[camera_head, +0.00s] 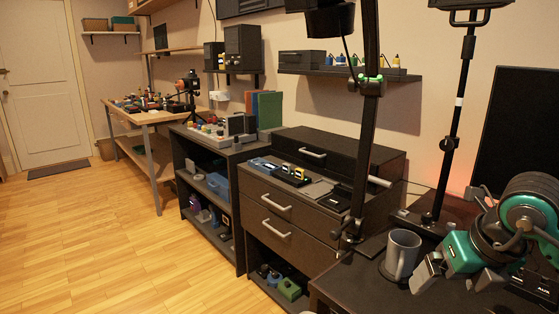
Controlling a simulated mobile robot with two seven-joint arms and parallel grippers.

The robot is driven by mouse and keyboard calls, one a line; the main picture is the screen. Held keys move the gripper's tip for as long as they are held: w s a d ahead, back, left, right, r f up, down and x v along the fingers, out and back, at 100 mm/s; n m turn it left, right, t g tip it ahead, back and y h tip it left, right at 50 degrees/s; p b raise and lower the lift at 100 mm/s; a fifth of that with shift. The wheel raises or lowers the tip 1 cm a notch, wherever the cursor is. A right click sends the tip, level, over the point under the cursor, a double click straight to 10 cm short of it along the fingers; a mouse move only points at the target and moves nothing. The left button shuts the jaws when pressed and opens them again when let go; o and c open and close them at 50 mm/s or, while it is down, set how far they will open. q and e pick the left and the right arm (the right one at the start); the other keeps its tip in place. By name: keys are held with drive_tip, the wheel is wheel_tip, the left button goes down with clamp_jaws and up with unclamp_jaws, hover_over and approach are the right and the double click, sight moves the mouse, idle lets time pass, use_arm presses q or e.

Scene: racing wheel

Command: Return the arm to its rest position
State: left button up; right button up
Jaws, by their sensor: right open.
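My right gripper (456,277), grey and green, comes in from the right edge above the dark desk (350,279). Its two grey fingers are apart and I see nothing between them. Its left finger appears just right of the grey mug (402,253); I cannot tell whether they touch. The mug stands upright on a dark coaster on the desk. My left gripper is not in view. No racing wheel can be made out.
A black upright post (368,130) with a clamp rises at the desk's left edge. A thin stand (457,110) and a dark monitor (520,130) are behind my gripper. A drawer cabinet (278,205) is left of the desk. The wooden floor (95,235) at left is clear.

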drive_tip(key=s+a+f+n+g+y+p, duration=0.1)
drive_tip(key=s+a+n+g+y+p, duration=0.2)
drive_tip(key=a+y, duration=0.9)
drive_tip(key=a+r+m+t+y+p, duration=0.3)
drive_tip(key=a+r+m+t+y, duration=0.4)
drive_tip(key=m, duration=0.5)
drive_tip(key=w+d+f+m+t+h+p, duration=0.1)
drive_tip(key=d+f+m+t+h, duration=0.3)
drive_tip(key=m+h, duration=0.4)
drive_tip(key=d+f+m+t+h+p, duration=0.25)
drive_tip(key=f+m+t+h, duration=0.25)
drive_tip(key=m, duration=0.4)
drive_tip(key=s+d+f+m+g+h, duration=0.1)
drive_tip(key=s+f+m+g+h, duration=0.1)
drive_tip(key=s+f, duration=0.3)
drive_tip(key=s+d+f+m+g+h+p, duration=0.1)
drive_tip(key=s+f+m+g, duration=0.3)
drive_tip(key=f, duration=0.5)
drive_tip(key=shift+s+d+f+m+g+h, duration=0.3)
drive_tip(key=shift+s+m+h, duration=0.3)
drive_tip(key=shift+h, duration=0.3)
use_arm(q)
drive_tip(key=a+r+y, duration=0.1)
drive_tip(key=a+r, duration=0.2)
drive_tip(key=r, duration=0.4)
drive_tip(key=shift+s, duration=0.15)
use_arm(e)
drive_tip(key=shift+c, duration=0.4)
